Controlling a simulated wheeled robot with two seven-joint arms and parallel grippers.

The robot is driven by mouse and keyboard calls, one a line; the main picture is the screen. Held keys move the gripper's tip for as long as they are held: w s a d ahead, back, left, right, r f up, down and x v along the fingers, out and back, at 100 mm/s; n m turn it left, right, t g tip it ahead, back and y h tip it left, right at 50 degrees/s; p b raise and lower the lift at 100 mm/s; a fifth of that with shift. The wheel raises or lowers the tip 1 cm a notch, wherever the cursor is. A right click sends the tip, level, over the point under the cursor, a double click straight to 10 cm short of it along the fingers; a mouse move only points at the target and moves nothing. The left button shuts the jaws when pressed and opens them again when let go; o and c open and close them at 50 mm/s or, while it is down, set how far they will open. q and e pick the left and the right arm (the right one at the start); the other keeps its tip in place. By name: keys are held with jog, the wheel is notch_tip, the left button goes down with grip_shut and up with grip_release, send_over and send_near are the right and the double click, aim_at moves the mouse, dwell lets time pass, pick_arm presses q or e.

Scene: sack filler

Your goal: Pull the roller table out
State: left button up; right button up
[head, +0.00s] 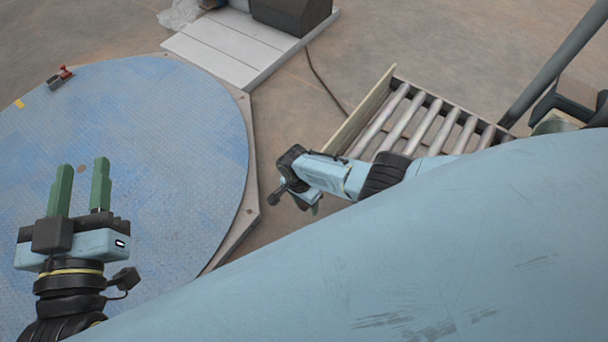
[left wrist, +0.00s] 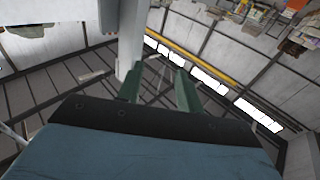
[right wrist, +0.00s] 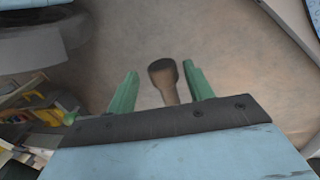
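The roller table (head: 362,112) lies at the upper right of the head view, with several metal rollers in a pale frame. My own body and right arm hide its near side. My right gripper (head: 311,206) is beside its near left corner, and its fingers are mostly hidden there. In the right wrist view the right gripper (right wrist: 161,74) is open. A dark knob on a brownish stem (right wrist: 162,72) shows between its fingers, with gaps on both sides; I cannot tell whether it belongs to the table. My left gripper (head: 84,165) is open and empty, above the blue disc.
A large round blue plate (head: 160,120) fills the left, with a small red-handled item (head: 61,77) on its edge. A pale platform (head: 225,50) carries a dark box (head: 291,14) at the top. A cable (head: 322,82) crosses the bare floor between platform and roller table.

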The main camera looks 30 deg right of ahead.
pick_arm(q)
jog(key=shift+f, duration=0.1)
pick_arm(e)
jog(key=shift+a+r, duration=0.1)
jog(key=shift+a, duration=0.05)
